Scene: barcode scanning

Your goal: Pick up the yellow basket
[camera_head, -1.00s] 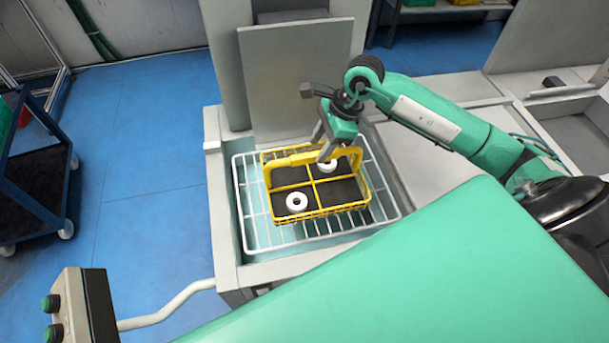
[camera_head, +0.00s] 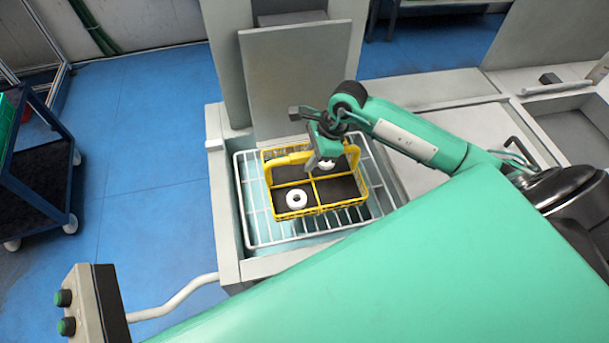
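The yellow basket (camera_head: 316,187) stands on the white wire rack (camera_head: 255,224) in the middle of the view. It has a wire rim, crossing dividers, a dark floor and a raised handle (camera_head: 288,160). A white ring (camera_head: 297,199) lies in its near left compartment. Another white ring (camera_head: 327,164) lies in a far compartment, partly covered by my gripper. My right gripper (camera_head: 317,161) points down at the middle of the handle. Its fingers overlap the handle, and I cannot tell whether they are closed on it. My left gripper is out of view.
The rack sits in a grey basin (camera_head: 226,215) with an upright grey panel (camera_head: 297,80) behind it. A dark cart (camera_head: 38,165) stands at the left. A button box (camera_head: 90,305) is at the near left. Blue floor (camera_head: 150,150) is clear between them.

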